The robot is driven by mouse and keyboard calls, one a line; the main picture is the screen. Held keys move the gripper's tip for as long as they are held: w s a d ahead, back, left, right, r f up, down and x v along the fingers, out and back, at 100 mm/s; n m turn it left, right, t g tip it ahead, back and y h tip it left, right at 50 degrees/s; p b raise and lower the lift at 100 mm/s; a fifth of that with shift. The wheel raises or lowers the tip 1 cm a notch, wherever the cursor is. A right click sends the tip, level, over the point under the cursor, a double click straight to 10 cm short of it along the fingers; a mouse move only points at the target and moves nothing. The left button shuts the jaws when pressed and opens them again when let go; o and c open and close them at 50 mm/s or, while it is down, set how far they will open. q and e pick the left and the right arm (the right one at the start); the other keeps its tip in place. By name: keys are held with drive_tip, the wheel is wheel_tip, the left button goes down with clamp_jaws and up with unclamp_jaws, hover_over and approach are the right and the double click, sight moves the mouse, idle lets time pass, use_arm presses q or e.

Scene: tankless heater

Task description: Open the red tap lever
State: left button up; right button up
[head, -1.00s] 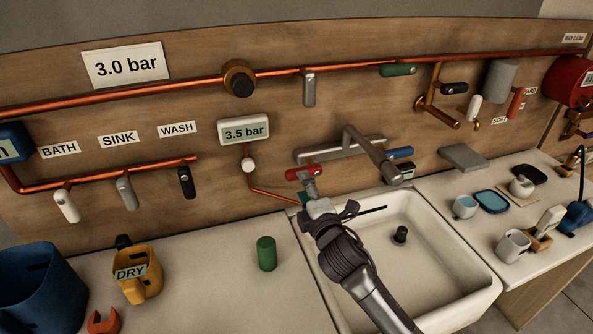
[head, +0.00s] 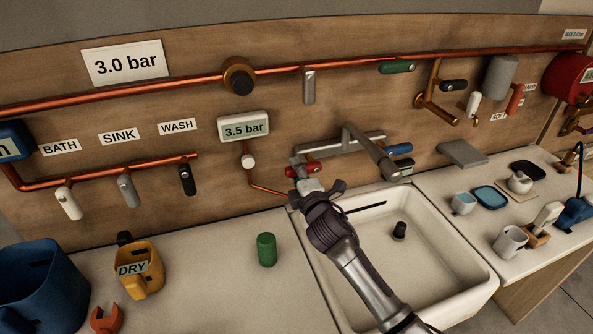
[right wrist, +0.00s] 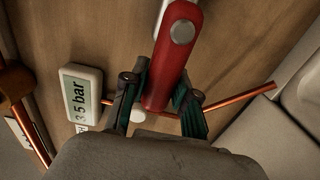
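The red tap lever (head: 316,169) is at the left end of the grey mixer bar (head: 355,143) over the sink, partly hidden behind my right gripper (head: 304,174). In the right wrist view the red lever (right wrist: 172,62) comes down from the top, with a round grey spot on it. Its lower end lies between the two dark fingers with green pads of my right gripper (right wrist: 162,98). The fingers are spread, one on each side, close to the lever; I cannot tell whether they touch it. My left gripper is out of view.
A blue lever (head: 398,149) is at the mixer's right end, near the spout (head: 374,155). The white sink (head: 440,248) lies below. A 3.5 bar display (head: 244,127) and thin copper pipe are left of the mixer. A green cylinder (head: 266,249) stands on the counter.

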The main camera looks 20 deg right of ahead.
clamp_jaws()
drive_tip(key=shift+f, duration=0.1)
drive_tip(key=n, duration=0.1)
drive_tip(key=f+n, duration=0.1)
drive_tip(key=n, duration=0.1)
drive_tip(key=shift+d+f+n, duration=0.15)
drive_tip(key=shift+f+n, duration=0.05)
drive_tip(key=shift+n, duration=0.1)
drive_tip(key=shift+w+d+f+n+p, duration=0.1)
drive_tip(key=shift+d+f+n+p, duration=0.55)
drive_tip(key=shift+n, duration=1.8)
drive_tip(key=shift+s+d+f+n+p, duration=0.15)
drive_tip(key=shift+d+f+n, duration=0.6)
drive_tip(key=shift+n, duration=1.65)
drive_tip(key=shift+w+d+f+n+p, duration=0.15)
drive_tip(key=shift+d+f+n+p, duration=0.25)
drive_tip(key=shift+d+n, duration=1.35)
drive_tip(key=shift+a+r+n, duration=0.1)
drive_tip(key=shift+a+n, duration=0.6)
drive_tip(key=shift+n, duration=0.1)
